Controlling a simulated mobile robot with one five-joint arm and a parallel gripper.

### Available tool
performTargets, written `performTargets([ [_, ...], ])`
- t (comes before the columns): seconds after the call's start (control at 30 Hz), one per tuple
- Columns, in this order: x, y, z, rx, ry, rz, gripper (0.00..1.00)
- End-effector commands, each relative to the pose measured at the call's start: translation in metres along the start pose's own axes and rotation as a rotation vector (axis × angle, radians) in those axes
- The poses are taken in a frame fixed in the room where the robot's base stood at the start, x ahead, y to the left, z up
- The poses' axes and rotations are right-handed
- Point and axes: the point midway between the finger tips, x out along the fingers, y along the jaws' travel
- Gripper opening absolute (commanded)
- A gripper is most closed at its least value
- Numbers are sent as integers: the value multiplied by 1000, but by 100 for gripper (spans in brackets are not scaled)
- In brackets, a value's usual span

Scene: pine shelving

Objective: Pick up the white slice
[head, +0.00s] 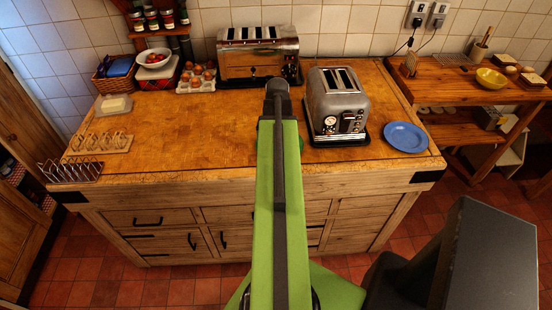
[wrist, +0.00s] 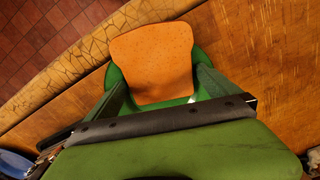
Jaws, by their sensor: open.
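In the wrist view a bread-shaped slice (wrist: 152,55) lies on a round green plate (wrist: 203,62). It looks orange-tan rather than white in this warm light. My gripper (wrist: 155,78) is open, with one green finger at each side of the slice. I cannot tell whether the fingers touch it. In the head view my arm hides the slice and most of the green plate (head: 301,144), and my fingertips do not show. A wooden rack with pale slice-like shapes (head: 100,143) sits at the counter's left.
The wooden counter (head: 190,135) holds a grey toaster (head: 338,103) and a blue plate (head: 406,137) to the right of my arm. A larger toaster (head: 258,52) and eggs (head: 197,78) stand behind. A wire rack (head: 70,171) is at the front left. The left-centre counter is clear.

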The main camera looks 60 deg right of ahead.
Motion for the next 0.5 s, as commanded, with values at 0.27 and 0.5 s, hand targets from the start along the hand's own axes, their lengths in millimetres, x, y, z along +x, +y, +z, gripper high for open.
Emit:
performTargets([
  [0.27,5,1,1,0,-3,3,96],
  [0.5,6,2,2,-1,-5,5,64],
])
